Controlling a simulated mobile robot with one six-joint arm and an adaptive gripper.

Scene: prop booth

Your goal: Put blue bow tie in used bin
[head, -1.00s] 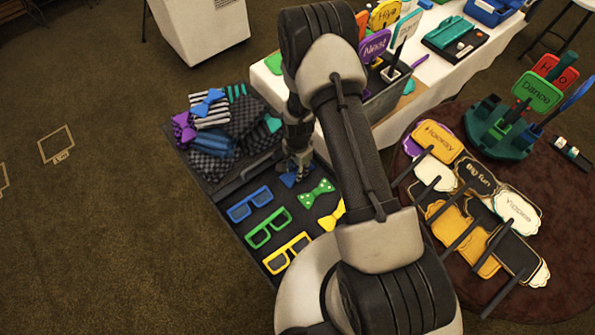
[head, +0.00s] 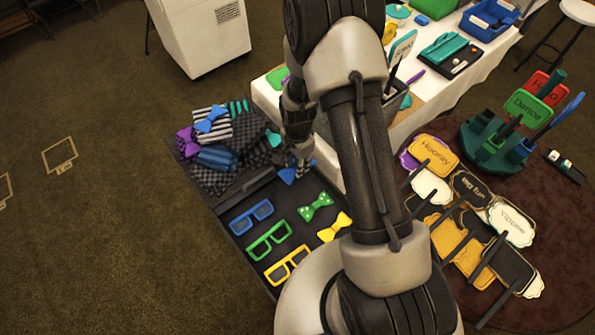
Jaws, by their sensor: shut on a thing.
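The blue bow tie (head: 288,176) shows just below my gripper (head: 296,166), over the dark tray (head: 238,243) by the table. My gripper is shut on it and hides part of it. The bow tie looks slightly above the tray, beyond a green dotted bow tie (head: 316,207) and a yellow bow tie (head: 334,226). Left of my gripper, past a dark divider (head: 245,186), is a section heaped with patterned cloth items (head: 222,165). Another blue bow tie (head: 212,118) lies on that heap. No readable label marks the used bin.
Blue glasses (head: 251,217), green glasses (head: 269,240) and yellow glasses (head: 287,265) lie in the tray's near part. A white-covered table (head: 265,97) stands behind my arm.

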